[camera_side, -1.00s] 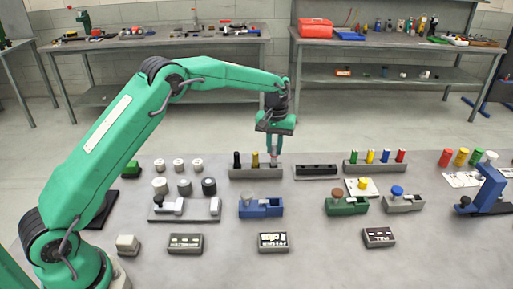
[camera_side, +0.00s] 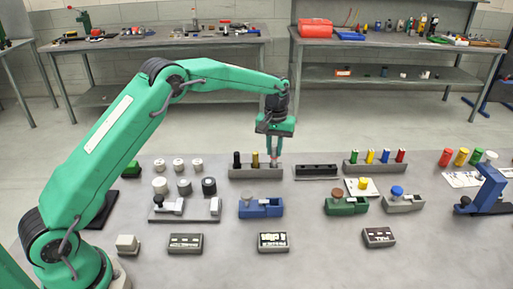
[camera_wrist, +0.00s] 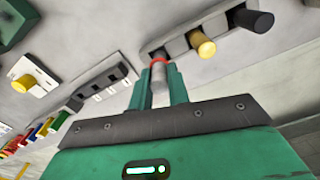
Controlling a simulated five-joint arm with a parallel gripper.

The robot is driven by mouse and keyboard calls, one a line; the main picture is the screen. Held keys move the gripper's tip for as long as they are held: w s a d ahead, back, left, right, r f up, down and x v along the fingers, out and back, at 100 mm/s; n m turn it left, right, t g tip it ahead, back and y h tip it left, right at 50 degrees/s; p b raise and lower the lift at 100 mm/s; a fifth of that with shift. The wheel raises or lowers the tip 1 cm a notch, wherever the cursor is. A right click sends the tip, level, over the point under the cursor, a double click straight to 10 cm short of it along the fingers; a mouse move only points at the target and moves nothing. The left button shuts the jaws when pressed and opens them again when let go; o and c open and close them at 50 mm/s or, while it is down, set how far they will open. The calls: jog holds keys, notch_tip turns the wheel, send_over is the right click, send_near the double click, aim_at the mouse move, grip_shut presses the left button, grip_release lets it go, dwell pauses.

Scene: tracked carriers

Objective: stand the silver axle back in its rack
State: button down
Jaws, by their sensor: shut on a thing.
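The silver axle (camera_wrist: 158,78), with a red band, is between the fingers of my gripper (camera_wrist: 157,86) in the wrist view. My gripper (camera_side: 274,151) is shut on it, above the right end of the grey rack (camera_side: 256,174) in the side view. The axle's far end meets the end slot of the rack (camera_wrist: 222,22) in the wrist view; I cannot tell how deep it sits. A yellow axle (camera_side: 255,160) and a black axle (camera_side: 237,159) stand in the rack's other places. The fingers hide much of the silver axle.
A low black block (camera_side: 316,171) lies just right of the rack. Further right a rack (camera_side: 375,167) holds several coloured pegs. A blue fixture (camera_side: 261,207) stands in front. Bare bench lies between the rows.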

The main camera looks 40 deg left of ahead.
jog(key=shift+f, duration=1.25)
dwell(0.9)
jog(key=c, duration=0.8)
grip_release()
jog(key=shift+o, duration=0.2)
jog(key=shift+r, duration=0.15)
jog(key=shift+r, duration=3.35)
jog(key=shift+r, duration=0.1)
